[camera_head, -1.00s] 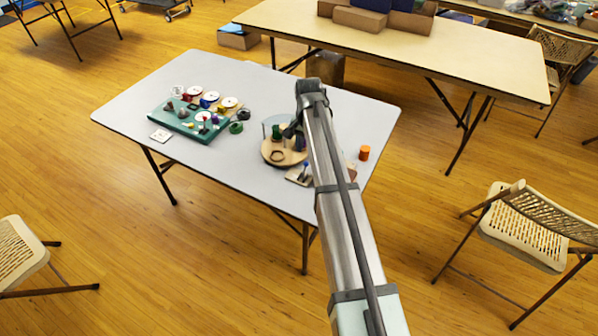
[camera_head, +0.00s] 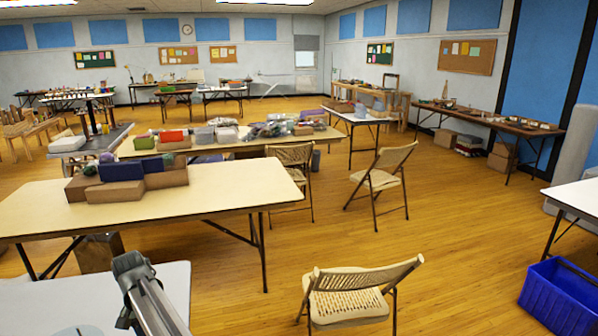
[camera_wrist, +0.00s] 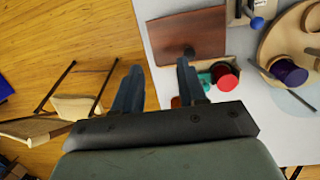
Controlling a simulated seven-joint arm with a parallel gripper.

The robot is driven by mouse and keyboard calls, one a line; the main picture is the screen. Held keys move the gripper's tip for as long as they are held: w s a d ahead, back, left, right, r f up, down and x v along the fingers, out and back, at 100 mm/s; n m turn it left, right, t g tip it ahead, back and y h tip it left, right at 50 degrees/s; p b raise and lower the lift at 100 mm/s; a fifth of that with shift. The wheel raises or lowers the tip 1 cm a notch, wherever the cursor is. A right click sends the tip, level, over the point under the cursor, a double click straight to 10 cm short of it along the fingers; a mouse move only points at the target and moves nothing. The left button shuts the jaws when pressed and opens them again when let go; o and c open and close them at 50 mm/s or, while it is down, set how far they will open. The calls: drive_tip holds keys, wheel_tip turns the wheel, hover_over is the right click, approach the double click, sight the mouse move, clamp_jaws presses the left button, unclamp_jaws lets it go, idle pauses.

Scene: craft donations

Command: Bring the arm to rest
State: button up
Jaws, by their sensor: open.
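My gripper (camera_wrist: 160,68) is open in the wrist view, its two dark fingers apart with nothing between them. It is over the edge of the grey table (camera_wrist: 285,125), with the wooden floor to the left.
In the wrist view, a brown board (camera_wrist: 205,35), a red spool (camera_wrist: 228,83) and a round wooden tray (camera_wrist: 272,45) with a purple spool (camera_wrist: 289,72) lie right of the fingers. The head view shows a folding chair (camera_head: 350,300), a blue crate (camera_head: 560,300) and a cream table (camera_head: 215,195).

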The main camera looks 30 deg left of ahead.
drive_tip(key=w+d+f+m+g, duration=0.1)
drive_tip(key=w+d+f, duration=0.7)
drive_tip(key=d+f, duration=0.15)
drive_tip(key=w+d+f+m, duration=0.1)
drive_tip(key=w+d+f, duration=0.7)
drive_tip(key=d, duration=0.3)
drive_tip(key=w+d+f+m+g, duration=0.1)
drive_tip(key=w+d+f, duration=0.1)
drive_tip(key=d+f, duration=0.75)
drive_tip(key=w+d+f+m+g, duration=0.1)
drive_tip(key=d+f, duration=0.3)
drive_tip(key=d, duration=1)
drive_tip(key=s+d+f+m+g, duration=0.1)
drive_tip(key=s+d+f, duration=0.3)
drive_tip(key=d, duration=0.5)
drive_tip(key=s+d+f+m+y, duration=0.1)
drive_tip(key=s+d+f, duration=0.3)
drive_tip(key=d, duration=0.5)
drive_tip(key=s+d+f+m+g, duration=0.1)
drive_tip(key=s+d+f, duration=0.3)
drive_tip(key=d, duration=0.5)
drive_tip(key=s+d+m+g+y, duration=0.1)
drive_tip(key=s+d, duration=0.5)
drive_tip(key=s, duration=0.5)
drive_tip(key=shift+s+d+f+m, duration=0.2)
drive_tip(key=shift+s+f+m, duration=0.05)
drive_tip(key=shift+m, duration=0.05)
